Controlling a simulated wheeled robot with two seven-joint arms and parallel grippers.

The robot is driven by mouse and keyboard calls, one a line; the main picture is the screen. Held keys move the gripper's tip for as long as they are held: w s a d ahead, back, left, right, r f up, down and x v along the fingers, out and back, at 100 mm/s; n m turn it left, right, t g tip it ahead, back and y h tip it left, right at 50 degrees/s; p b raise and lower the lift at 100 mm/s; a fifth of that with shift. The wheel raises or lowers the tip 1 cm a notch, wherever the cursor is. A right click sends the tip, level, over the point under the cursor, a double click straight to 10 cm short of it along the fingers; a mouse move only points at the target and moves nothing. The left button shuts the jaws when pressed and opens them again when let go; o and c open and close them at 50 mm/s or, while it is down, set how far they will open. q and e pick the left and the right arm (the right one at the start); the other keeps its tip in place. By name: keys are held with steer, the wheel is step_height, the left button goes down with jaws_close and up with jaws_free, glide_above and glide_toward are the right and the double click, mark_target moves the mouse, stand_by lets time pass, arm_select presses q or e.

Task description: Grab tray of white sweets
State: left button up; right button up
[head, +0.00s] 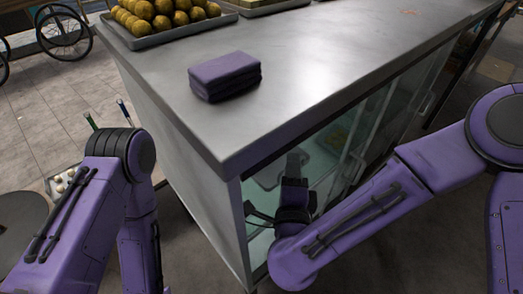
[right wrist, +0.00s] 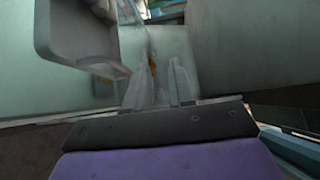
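My right gripper (head: 295,160) reaches through the open front of the glass cabinet under the counter. In the right wrist view its two grey fingers (right wrist: 158,78) stand apart with nothing clearly between them. A pale grey tray (head: 267,179) lies inside the cabinet, just left of the right gripper. A grey tray (right wrist: 78,58) also shows at the upper left in the right wrist view, apart from the fingers. Its contents are mostly cut off, so I cannot tell whether they are white sweets. My left arm is folded at the left of the head view; its gripper is out of frame.
The metal counter (head: 330,60) holds a folded purple cloth (head: 225,75) and a tray of yellow-brown balls (head: 165,12). Small white balls (head: 62,184) lie low at the left. The cabinet's corner and glass panels stand close around my right forearm.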

mark_target(270, 178)
step_height(270, 178, down, 6)
steer(key=shift+a+f+b, duration=0.1)
steer(key=shift+f+b, duration=0.05)
steer(key=shift+b, duration=0.15)
steer(key=w, duration=0.3)
steer(key=w+p, duration=0.1)
steer(key=w, duration=0.3)
steer(key=shift+w+r, duration=0.2)
steer(key=shift+w, duration=0.1)
jaws_close()
